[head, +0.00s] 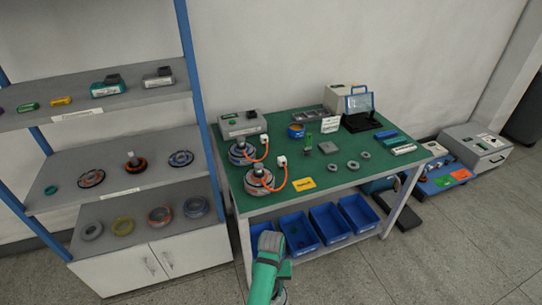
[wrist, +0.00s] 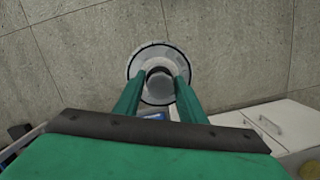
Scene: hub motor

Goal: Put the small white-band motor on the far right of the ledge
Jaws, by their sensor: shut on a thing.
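My gripper (wrist: 158,80) is shut on a round motor (wrist: 158,96) with a pale grey face, a white outer band and a dark hub between the fingers. The floor shows behind it. In the head view my gripper (head: 280,282) is low in front of the work table, and only a sliver of the motor (head: 282,297) shows at the bottom edge. Any white band on these is too small to tell.
Shelves with small parts (head: 135,164) rise above the cabinet. Equipment (head: 475,150) sits on the floor at right. Open floor lies in front.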

